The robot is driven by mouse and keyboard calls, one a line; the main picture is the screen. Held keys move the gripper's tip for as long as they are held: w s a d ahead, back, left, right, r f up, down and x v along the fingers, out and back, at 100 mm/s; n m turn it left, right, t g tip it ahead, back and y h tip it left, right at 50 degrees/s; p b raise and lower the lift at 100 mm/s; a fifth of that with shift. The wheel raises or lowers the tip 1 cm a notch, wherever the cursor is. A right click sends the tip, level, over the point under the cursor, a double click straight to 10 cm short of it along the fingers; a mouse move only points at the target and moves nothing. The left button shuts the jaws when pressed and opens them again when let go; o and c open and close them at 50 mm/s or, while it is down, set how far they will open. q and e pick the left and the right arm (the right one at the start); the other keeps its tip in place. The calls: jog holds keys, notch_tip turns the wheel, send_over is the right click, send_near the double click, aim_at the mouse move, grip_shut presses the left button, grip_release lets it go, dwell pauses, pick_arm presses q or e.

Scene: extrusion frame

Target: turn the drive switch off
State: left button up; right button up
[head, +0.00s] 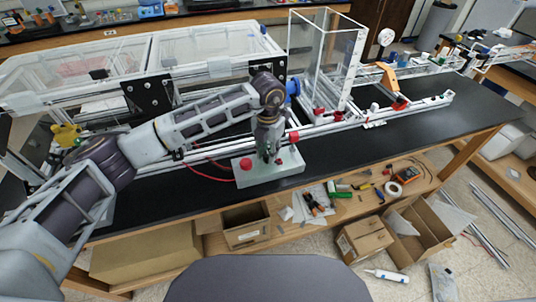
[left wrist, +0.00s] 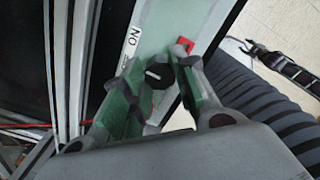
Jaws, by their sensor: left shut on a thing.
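The drive switch is a black round knob (left wrist: 160,76) with a short white mark, on the pale top of a control box (head: 285,172). The knob sits between the two green-padded fingers of my left gripper (left wrist: 156,80), which is shut on it. A white label (left wrist: 131,43) beside the knob carries letters that look like ON, turned in the picture. In the head view my left gripper (head: 268,154) points down onto the middle of the box and mostly hides the knob. My right gripper is in neither view.
A red button (head: 246,164) is on the box's left part, and another red part (head: 293,137) is at its right end. A red cable (head: 205,177) runs left. The extrusion frame (head: 330,128) stands close behind. A shelf below holds tools and boxes.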

pick_arm(q)
jog(key=shift+n+b, duration=0.4)
jog(key=shift+n, duration=0.4)
jog(key=shift+n+b, duration=0.4)
jog(key=shift+n, duration=0.3)
jog(key=shift+n+b, duration=0.5)
jog(key=shift+n, duration=1)
jog(key=n+b, duration=0.1)
jog(key=n, duration=0.2)
jog(key=shift+b, duration=0.3)
jog(key=shift+n, duration=0.5)
jog(key=o, duration=1.1)
jog(key=shift+c, duration=0.2)
jog(key=shift+r, duration=1)
notch_tip(320, 180, up, 10)
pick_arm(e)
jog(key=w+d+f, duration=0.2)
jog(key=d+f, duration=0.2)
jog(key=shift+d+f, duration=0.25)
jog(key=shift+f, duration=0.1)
